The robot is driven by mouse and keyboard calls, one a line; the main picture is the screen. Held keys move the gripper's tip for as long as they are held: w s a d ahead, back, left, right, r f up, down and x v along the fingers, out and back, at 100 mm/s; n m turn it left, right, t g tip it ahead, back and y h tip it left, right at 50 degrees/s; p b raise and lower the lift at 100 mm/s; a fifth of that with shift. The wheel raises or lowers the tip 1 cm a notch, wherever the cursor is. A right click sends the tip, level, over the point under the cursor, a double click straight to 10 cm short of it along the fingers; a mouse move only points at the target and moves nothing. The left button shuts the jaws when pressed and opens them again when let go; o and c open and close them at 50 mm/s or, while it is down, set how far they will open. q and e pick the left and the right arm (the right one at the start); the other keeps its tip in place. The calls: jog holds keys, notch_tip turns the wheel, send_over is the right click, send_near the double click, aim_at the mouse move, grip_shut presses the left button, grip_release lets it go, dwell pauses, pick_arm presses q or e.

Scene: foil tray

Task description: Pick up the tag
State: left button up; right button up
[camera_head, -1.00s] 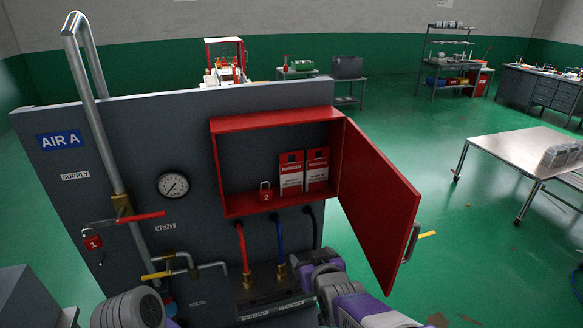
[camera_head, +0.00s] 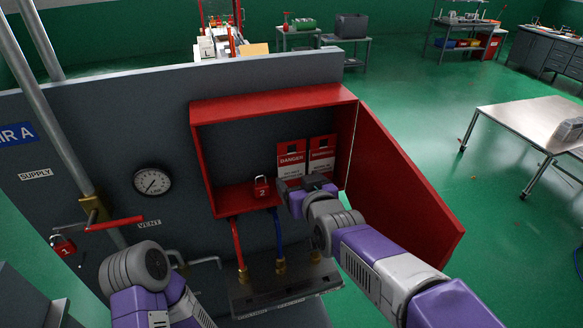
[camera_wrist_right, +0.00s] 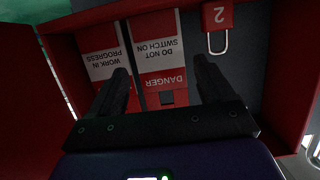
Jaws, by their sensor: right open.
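Two red and white tags stand side by side against the back of the open red cabinet (camera_head: 200,160). The left one is the DANGER tag (camera_head: 291,158); the right one is the second tag (camera_head: 322,150). In the right wrist view they appear upside down: the DANGER / DO NOT SWITCH ON tag (camera_wrist_right: 160,45) and the WORK IN PROGRESS tag (camera_wrist_right: 104,62). My right gripper (camera_head: 303,186) is open and empty at the cabinet mouth, in front of the tags. Its fingers (camera_wrist_right: 161,70) point at the DANGER tag, which shows between them. My left gripper is out of view.
A red padlock marked 2 (camera_head: 261,188) stands left of the tags. The red cabinet door (camera_head: 400,185) hangs open on the right, beside my right arm. Red and blue hoses run below. Another padlock (camera_head: 63,246) hangs at the valve on the left.

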aim_at(291, 171)
jog(key=shift+b+x, duration=0.3)
jog(key=shift+x, duration=1.55)
jog(key=shift+w+a+r, duration=0.1)
jog(key=shift+w, duration=0.35)
jog(key=c, duration=0.6)
jog(key=shift+c, duration=0.4)
jog(key=shift+a, duration=0.1)
